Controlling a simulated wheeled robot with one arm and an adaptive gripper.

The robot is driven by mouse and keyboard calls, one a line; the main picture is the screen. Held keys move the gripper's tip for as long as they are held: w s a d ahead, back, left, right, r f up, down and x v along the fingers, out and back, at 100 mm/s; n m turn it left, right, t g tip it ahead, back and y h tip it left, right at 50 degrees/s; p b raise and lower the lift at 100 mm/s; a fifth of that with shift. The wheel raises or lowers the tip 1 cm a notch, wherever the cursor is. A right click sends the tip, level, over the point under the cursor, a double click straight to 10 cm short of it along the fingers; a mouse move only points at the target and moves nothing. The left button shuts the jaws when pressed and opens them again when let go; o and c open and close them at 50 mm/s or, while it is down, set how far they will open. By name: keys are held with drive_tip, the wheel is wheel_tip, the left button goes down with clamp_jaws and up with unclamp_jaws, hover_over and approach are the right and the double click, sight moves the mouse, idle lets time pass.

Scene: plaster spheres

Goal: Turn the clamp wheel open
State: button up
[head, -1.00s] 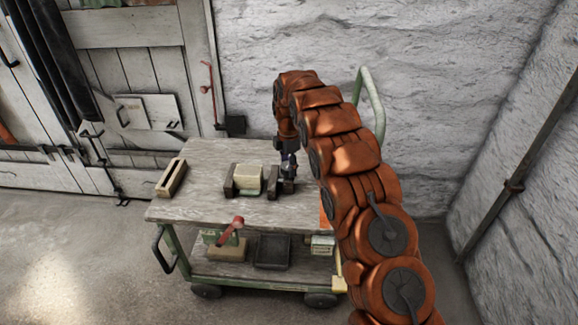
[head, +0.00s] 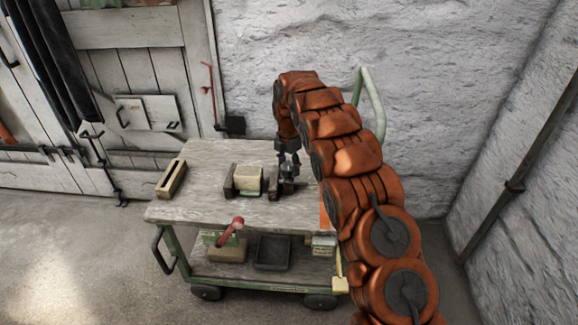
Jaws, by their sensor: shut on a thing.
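My gripper (head: 289,160) points down over the right part of the cart top, at the right end of the clamp. Its fingers are closed around a small grey part there, which looks like the clamp wheel (head: 288,172); it is mostly hidden by the fingers. The clamp has dark upright jaws, the left jaw (head: 229,180) and the right jaw (head: 274,182). A pale cream block (head: 248,178) stands between them. I cannot tell whether the block touches both jaws.
The clamp stands on a wooden-topped green cart (head: 195,213). A wooden box (head: 171,179) lies at the left of the top. A black tray (head: 272,251) and a red-handled tool (head: 231,231) are on or near the lower shelf. A green handle (head: 373,105) rises behind my arm.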

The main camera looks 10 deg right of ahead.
sight(289, 165)
drive_tip(key=o, duration=1.2)
drive_tip(key=shift+c, duration=0.2)
wheel_tip(289, 165, up, 12)
idle(0.4)
